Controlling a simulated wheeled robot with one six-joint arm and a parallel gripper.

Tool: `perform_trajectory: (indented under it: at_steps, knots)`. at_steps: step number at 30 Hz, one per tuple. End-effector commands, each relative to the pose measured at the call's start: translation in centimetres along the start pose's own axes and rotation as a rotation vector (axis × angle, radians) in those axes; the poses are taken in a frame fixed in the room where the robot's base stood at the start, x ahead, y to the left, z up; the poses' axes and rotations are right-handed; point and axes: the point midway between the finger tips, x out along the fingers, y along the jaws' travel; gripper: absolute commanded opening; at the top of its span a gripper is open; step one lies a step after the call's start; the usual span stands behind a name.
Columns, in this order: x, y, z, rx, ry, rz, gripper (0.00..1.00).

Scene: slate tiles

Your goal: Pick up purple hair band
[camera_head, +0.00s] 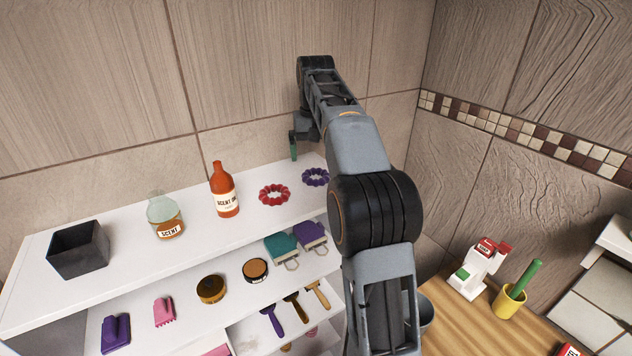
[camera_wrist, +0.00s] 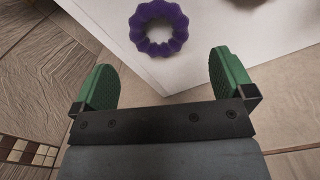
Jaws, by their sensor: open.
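The purple hair band (camera_head: 315,177) is a scalloped ring lying flat on the white top shelf (camera_head: 120,232), near its right end. In the wrist view the purple hair band (camera_wrist: 158,28) shows at the top middle, ahead of the gap between my fingers. My gripper (camera_wrist: 164,80) has two green pads spread wide apart with nothing between them. In the head view my gripper (camera_head: 294,147) is above the back edge of the shelf, up and left of the purple band and apart from it. One green finger shows there; the other is hidden.
A red hair band (camera_head: 274,195) lies left of the purple one. Farther left stand an orange scent bottle (camera_head: 224,190), a glass scent bottle (camera_head: 165,216) and a dark box (camera_head: 79,250). Tiled walls close the back and right. Lower shelves hold several brushes and jars.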

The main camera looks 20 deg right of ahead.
Motion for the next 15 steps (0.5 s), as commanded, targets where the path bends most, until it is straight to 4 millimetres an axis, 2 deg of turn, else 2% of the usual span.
perform_trajectory:
  at_steps: [8,15]
  knots:
    - [1.5,0.1,0.1,0.003,0.000,0.000,1.00]
    - [4.4,0.1,0.5,0.004,-0.001,0.000,1.00]
